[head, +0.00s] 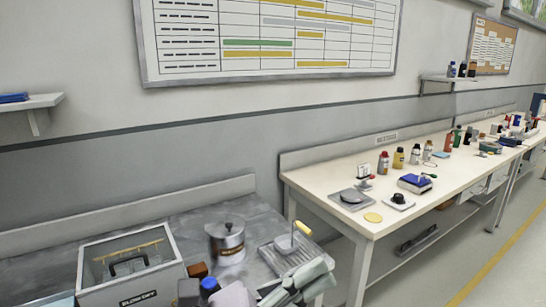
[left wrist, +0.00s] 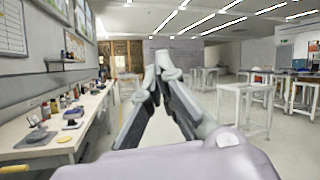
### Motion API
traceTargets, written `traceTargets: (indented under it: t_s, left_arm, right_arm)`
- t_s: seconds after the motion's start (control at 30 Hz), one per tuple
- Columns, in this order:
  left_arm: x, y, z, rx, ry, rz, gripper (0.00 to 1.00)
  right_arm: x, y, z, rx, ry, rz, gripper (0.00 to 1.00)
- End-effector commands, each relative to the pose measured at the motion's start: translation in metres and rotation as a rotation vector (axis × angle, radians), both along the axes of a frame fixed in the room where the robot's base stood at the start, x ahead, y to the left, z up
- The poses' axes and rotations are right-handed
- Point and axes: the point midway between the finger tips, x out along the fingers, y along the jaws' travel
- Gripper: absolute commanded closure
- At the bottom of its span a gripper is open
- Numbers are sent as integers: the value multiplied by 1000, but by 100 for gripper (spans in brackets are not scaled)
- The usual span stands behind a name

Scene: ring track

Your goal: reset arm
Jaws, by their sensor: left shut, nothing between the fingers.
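My left gripper (head: 292,284) is at the bottom of the head view, in front of the near grey bench. Its grey fingers also fill the middle of the left wrist view (left wrist: 160,65), where the tips meet and hold nothing. The wrist camera looks level across the room. My right gripper is not in view.
A grey metal bench (head: 190,206) carries a glass-topped box (head: 128,265), a steel pot (head: 227,243) and a tray (head: 268,258) with a yellow-handled tool. A white bench (head: 318,182) with bottles and small devices runs right. The floor (head: 400,272) beside it is clear.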

Motion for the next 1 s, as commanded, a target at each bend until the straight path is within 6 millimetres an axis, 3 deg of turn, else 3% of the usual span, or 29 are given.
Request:
traceTargets:
  t_s: [0.07, 0.17, 0.27, 0.37, 0.47, 0.6, 0.7, 0.87, 0.9, 1.0]
  left_arm:
    - [29, 33, 9, -256, 286, 61, 100]
    - [69, 87, -9, -572, 648, 150, 100]
    - [97, 140, -57, -867, 984, 257, 100]
    - [104, 183, -122, -1125, 1272, 369, 100]
    - [91, 215, -190, -1363, 1523, 495, 100]
    - [44, 243, -280, -1661, 1820, 697, 100]
    - [3, 252, -327, -1831, 1974, 840, 100]
    - [-61, 256, -375, -2033, 2144, 1054, 100]
    - [-76, 255, -384, 1993, -2094, -1062, 100]
    - [-115, 254, -401, 1885, -1953, -1076, 100]
  right_arm:
    - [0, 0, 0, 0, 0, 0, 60]
    - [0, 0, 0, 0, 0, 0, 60]
    - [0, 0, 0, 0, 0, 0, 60]
    - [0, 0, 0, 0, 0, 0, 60]
    - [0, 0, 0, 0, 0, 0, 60]
    - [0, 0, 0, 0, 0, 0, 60]
    - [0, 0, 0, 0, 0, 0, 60]
    - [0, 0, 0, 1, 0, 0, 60]
    - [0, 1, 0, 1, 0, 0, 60]
    - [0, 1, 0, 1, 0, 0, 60]
